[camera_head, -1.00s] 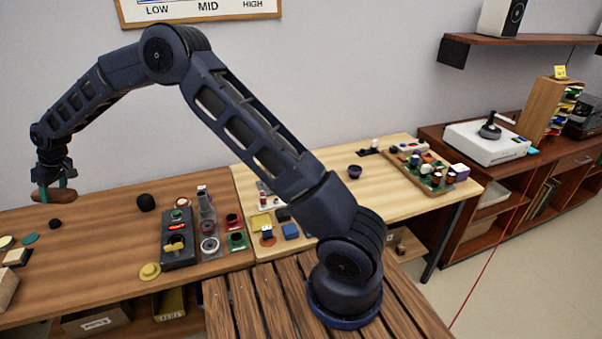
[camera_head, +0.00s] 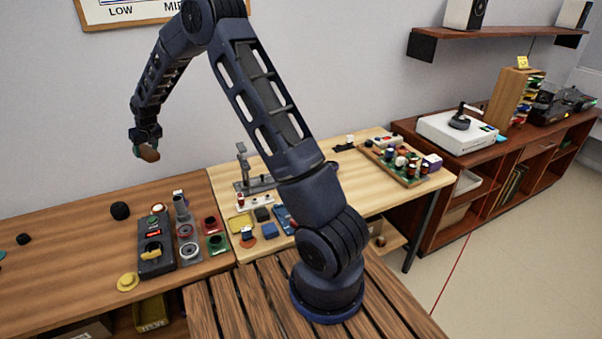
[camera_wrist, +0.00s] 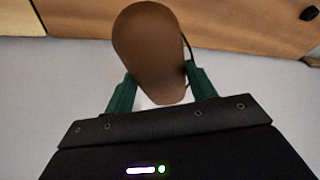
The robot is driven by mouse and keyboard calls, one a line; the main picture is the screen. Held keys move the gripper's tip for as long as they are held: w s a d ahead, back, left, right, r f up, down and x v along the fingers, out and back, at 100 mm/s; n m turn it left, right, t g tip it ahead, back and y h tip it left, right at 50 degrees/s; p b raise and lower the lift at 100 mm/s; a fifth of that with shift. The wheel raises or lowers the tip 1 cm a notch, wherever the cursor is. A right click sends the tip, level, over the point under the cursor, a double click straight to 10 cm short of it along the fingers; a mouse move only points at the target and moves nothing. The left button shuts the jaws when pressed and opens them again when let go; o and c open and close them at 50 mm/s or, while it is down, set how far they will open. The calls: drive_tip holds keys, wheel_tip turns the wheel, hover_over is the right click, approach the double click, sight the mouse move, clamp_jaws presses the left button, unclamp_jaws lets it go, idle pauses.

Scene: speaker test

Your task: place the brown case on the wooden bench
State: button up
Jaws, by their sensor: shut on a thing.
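My gripper (camera_head: 146,140) is shut on the brown case (camera_head: 149,154) and holds it in the air in front of the wall, above the back of the brown wooden bench (camera_head: 75,252). In the wrist view the brown case (camera_wrist: 150,42) is a smooth, rounded shape between the two green fingers of my gripper (camera_wrist: 160,85). Its lower end is partly hidden by the fingers. A lighter wooden bench (camera_head: 370,195) adjoins on the right, and a slatted wooden top (camera_head: 250,300) lies in front, under my arm's base. I cannot tell which one the task means.
A black ball (camera_head: 120,211), a control box (camera_head: 154,243) and a yellow knob-like piece (camera_head: 128,282) stand on the brown bench. A small grey stand (camera_head: 245,170) and a pegged board (camera_head: 405,165) are on the lighter bench. The brown bench's left-middle is mostly clear.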

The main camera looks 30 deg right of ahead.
drive_tip(key=d+m+t+h, duration=0.1)
drive_tip(key=d+m+h, duration=0.4)
drive_tip(key=d, duration=3.2)
wheel_tip(320, 180, up, 2)
drive_tip(key=m+g+h, duration=0.1)
drive_tip(key=m+h, duration=0.1)
drive_tip(key=m, duration=1.2)
hover_over(370, 185)
drive_tip(key=s+a, duration=0.1)
drive_tip(key=a, duration=0.1)
drive_tip(key=f, duration=1.9)
drive_tip(key=shift+d+f, duration=0.2)
drive_tip(key=shift+d, duration=0.1)
drive_tip(key=shift+f+g, duration=0.15)
drive_tip(key=shift+g, duration=0.15)
drive_tip(key=o, duration=1)
